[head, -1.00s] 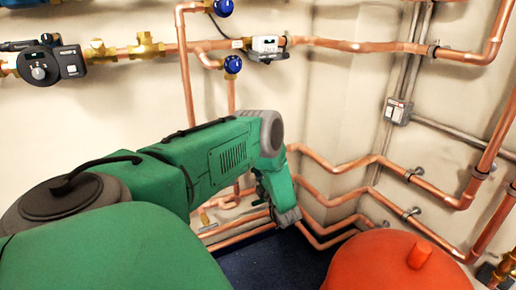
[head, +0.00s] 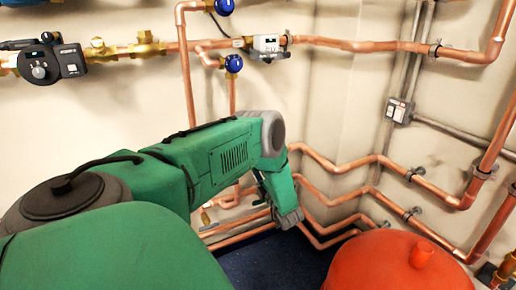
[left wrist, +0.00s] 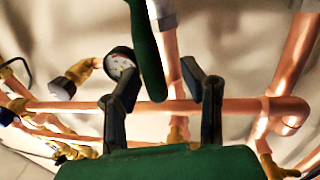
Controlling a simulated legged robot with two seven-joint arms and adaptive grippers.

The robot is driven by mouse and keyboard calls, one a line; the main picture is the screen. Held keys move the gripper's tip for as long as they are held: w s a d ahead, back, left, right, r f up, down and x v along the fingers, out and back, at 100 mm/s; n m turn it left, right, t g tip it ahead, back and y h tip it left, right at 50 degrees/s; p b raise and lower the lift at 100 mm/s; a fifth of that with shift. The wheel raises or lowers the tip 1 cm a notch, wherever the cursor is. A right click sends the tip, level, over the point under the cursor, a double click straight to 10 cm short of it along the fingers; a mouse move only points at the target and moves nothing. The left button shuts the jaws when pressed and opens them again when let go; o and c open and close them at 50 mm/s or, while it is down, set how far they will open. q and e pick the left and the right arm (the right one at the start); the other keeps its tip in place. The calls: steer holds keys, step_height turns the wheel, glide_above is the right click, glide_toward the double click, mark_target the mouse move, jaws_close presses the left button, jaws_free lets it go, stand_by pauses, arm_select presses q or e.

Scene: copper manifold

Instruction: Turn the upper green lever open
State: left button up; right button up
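In the left wrist view a dark green lever (left wrist: 146,50) hangs from the top edge. Its rounded lower end lies between the two black fingers of my left gripper (left wrist: 166,82). The fingers are open, the left one close beside the lever and the right one with a clear gap. I cannot tell whether the left finger touches it. In the head view my green left arm bends down in front of the pipes; its fingers and the lever cannot be made out there. My right gripper is in neither view.
A copper pipe (left wrist: 165,106) runs across behind the fingers, with a round gauge (left wrist: 119,63) close to the left finger. In the head view copper pipes (head: 385,46) line the walls, a pump (head: 50,61) hangs upper left and a red tank (head: 385,265) stands lower right.

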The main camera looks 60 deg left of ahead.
arm_select(q)
steer(key=v, duration=1.1)
steer(key=shift+d+f, duration=0.2)
steer(key=shift+d, duration=0.05)
